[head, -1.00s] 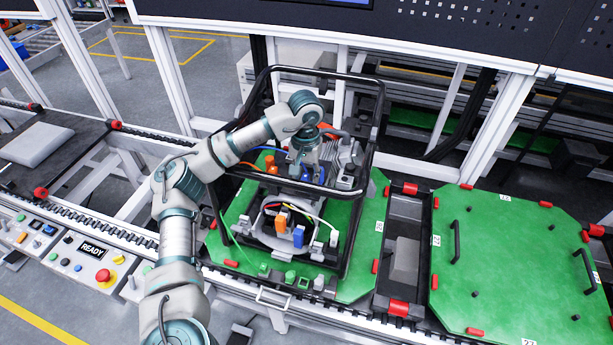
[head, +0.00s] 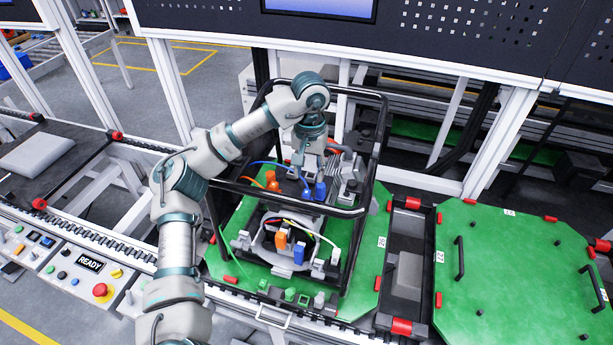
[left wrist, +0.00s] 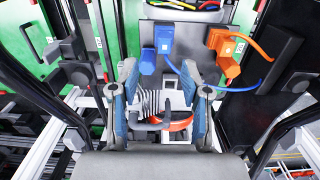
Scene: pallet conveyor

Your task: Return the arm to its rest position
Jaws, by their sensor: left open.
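My left arm (head: 178,215) reaches in from the left, over the black tubular frame that stands on the green pallet (head: 225,265). My left gripper (head: 302,165) points down inside this frame, above the connectors. In the left wrist view its two fingers (left wrist: 166,105) are apart, with nothing clearly held between them. A blue connector (head: 319,190) and orange connectors (head: 271,182) are close by. In the left wrist view the blue connector (left wrist: 148,60) and the orange connector (left wrist: 228,55) lie beyond the fingertips. My right gripper does not show.
The black frame's bars (head: 350,210) surround the gripper on several sides. Another green pallet (head: 510,270) stands at the right. White uprights (head: 490,135) stand behind.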

